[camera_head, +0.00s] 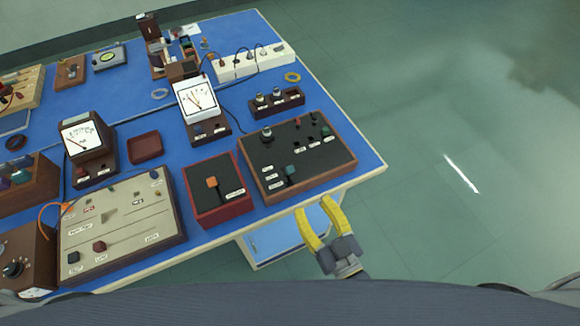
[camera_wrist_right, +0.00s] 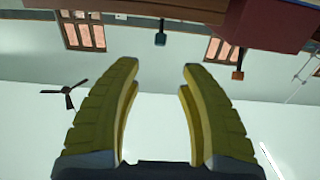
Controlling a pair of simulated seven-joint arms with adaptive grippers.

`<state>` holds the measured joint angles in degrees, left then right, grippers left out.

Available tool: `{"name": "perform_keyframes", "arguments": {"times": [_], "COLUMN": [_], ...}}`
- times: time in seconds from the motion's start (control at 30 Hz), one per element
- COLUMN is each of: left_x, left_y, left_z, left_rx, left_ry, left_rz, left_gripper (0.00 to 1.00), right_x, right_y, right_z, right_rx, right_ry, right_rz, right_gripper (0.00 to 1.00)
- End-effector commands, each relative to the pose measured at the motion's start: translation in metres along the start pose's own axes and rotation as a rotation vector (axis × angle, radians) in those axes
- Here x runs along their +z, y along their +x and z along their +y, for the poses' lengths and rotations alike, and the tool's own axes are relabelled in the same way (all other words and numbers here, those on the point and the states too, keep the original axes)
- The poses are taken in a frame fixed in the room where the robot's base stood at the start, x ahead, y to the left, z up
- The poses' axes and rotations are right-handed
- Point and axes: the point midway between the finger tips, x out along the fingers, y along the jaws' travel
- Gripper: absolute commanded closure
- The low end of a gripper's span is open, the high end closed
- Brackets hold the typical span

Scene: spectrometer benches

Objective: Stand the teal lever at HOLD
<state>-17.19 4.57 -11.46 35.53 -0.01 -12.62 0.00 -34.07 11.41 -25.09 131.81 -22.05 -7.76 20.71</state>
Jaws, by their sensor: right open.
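The teal lever (camera_head: 291,170) stands up from the front part of a black panel in a wooden frame (camera_head: 333,173), at the right end of the blue bench. Small white labels (camera_head: 270,177) sit in a column to its left; their words are too small to read. The lever also shows in the right wrist view (camera_wrist_right: 160,38), beyond the fingertips. My right gripper (camera_head: 316,206) has yellow fingers, open and empty, just off the bench's front edge, apart from the lever. It also shows in the right wrist view (camera_wrist_right: 160,68). My left gripper is out of view.
A red-sided box with an orange lever (camera_head: 211,182) stands left of the panel; that lever also shows in the right wrist view (camera_wrist_right: 237,73). A beige panel (camera_head: 128,205) lies further left. A knob (camera_head: 267,131) and small switches rise behind the teal lever. Floor right is clear.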

Motion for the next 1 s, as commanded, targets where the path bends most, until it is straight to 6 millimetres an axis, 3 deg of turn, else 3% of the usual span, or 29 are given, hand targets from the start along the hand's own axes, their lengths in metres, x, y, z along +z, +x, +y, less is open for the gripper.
{"name": "perform_keyframes", "arguments": {"times": [0.6,1.0], "left_x": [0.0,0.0], "left_y": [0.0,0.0], "left_z": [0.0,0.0], "left_rx": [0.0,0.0], "left_ry": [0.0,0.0], "left_rz": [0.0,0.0], "left_gripper": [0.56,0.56], "right_x": [-0.001,0.0], "right_y": [0.095,0.127], "right_z": [0.0,0.0], "right_rx": [0.0,0.0], "right_ry": [-0.001,0.0], "right_rz": [0.002,0.0], "right_gripper": [0.58,0.58]}}
